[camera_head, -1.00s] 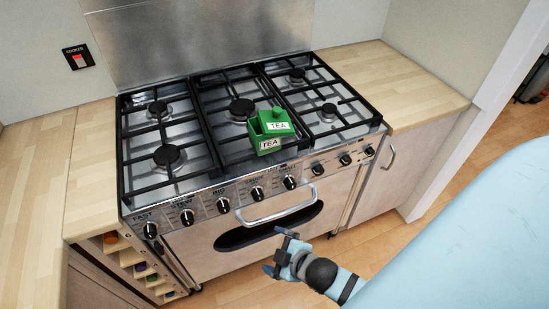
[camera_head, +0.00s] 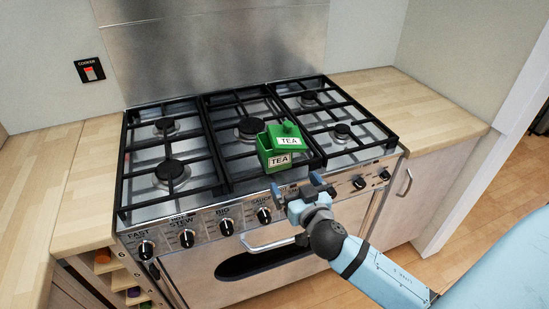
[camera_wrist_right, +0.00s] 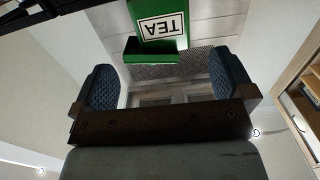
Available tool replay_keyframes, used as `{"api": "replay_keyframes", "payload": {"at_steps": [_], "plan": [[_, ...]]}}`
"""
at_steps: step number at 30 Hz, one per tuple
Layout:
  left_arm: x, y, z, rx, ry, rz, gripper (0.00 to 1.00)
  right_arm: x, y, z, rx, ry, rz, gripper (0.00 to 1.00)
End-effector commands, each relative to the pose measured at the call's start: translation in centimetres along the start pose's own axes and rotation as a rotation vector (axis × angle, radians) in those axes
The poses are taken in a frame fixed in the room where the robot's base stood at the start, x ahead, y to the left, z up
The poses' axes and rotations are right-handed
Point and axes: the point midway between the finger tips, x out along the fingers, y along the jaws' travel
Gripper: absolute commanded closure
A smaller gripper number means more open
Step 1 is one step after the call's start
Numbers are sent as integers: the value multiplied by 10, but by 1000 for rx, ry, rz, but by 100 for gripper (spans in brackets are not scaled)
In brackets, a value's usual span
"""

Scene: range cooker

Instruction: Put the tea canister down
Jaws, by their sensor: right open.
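The green tea canister (camera_head: 279,157) stands on the hob grate, near the front of the middle section. Its body has a white TEA label. A green lid (camera_head: 288,138), also labelled TEA, sits tilted and off to the right, so part of the canister's dark opening shows. My right gripper (camera_head: 298,188) is open and empty, in front of the cooker's control panel, just short of the canister and apart from it. In the right wrist view, green canister parts with an upside-down TEA label (camera_wrist_right: 162,27) show beyond the open fingers (camera_wrist_right: 170,84). My left gripper is not in view.
The black grates (camera_head: 168,150) carry nothing but the canister and lid. Control knobs (camera_head: 226,226) line the front edge, with an oven handle (camera_head: 268,242) below. Bare wooden worktops lie at the left (camera_head: 92,175) and right (camera_head: 420,112). A steel splashback (camera_head: 220,50) stands behind.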

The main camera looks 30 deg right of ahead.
Motion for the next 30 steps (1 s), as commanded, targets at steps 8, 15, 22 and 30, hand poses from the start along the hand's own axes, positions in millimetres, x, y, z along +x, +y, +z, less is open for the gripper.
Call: {"api": "replay_keyframes", "payload": {"at_steps": [8, 15, 22, 30], "plan": [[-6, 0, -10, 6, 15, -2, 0, 55, 0, -2, -3, 0, -1, 0], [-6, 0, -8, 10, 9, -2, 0, 74, 0, 0, -1, -3, -1, 0], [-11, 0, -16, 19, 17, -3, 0, 107, -1, -2, -6, -1, 0, 0], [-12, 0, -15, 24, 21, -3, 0, 124, -2, 1, -1, -4, -1, 0]]}}
